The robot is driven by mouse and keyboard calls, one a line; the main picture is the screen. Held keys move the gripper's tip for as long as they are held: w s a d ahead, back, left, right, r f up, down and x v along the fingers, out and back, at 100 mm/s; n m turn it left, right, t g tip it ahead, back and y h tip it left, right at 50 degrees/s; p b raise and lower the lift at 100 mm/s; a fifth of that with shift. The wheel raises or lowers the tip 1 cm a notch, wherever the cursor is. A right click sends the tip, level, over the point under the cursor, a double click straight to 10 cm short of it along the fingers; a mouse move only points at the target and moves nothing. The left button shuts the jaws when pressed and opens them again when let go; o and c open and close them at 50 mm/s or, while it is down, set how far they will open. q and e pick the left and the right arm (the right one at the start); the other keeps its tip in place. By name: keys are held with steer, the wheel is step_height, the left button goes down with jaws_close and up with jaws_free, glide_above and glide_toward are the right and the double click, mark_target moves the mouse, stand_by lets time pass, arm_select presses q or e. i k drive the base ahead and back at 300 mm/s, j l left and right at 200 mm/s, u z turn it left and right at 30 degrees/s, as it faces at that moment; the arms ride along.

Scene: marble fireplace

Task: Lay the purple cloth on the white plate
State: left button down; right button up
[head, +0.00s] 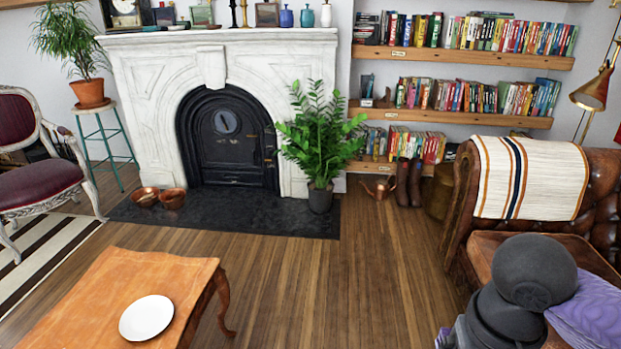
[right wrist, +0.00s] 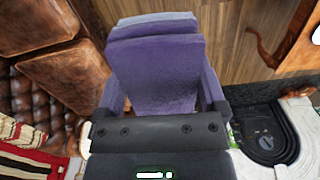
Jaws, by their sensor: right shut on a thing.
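The white plate (head: 147,318) is round and lies bare on the orange-brown wooden table at the lower left of the head view. In the right wrist view, my right gripper (right wrist: 158,92) is shut on the purple cloth (right wrist: 155,68), which shows as a folded piece between the fingers. In the head view my grey right arm fills the lower right, and its gripper is hidden or cut off. A ribbed purple thing (head: 597,310) shows beside that arm; I cannot tell whether it is the same cloth. My left gripper is not in view.
The wooden table (head: 95,290) has free room around the plate. A brown leather armchair (head: 460,205) with a striped throw (head: 530,178) stands at the right. Bare floor (head: 340,280) lies between chair and table. A potted plant (head: 320,130) stands by the fireplace.

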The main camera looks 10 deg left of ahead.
mark_target(146, 320)
steer(key=i+u, duration=0.25)
steer(key=u, duration=0.2)
steer(key=i+u, duration=0.3)
steer(key=u, duration=0.15)
steer(key=i+l+u, duration=0.1)
steer(key=i+u, duration=0.15)
steer(key=u, duration=0.2)
steer(key=i+l+u, duration=0.25)
steer(key=u, duration=0.2)
steer(key=i+l+u, duration=0.2)
steer(key=u, duration=0.25)
steer(key=i+l+u, duration=0.1)
steer(key=u, duration=0.3)
steer(key=i+l+u, duration=0.2)
steer(key=u, duration=0.2)
steer(key=i+l, duration=0.05)
steer(key=i, duration=0.05)
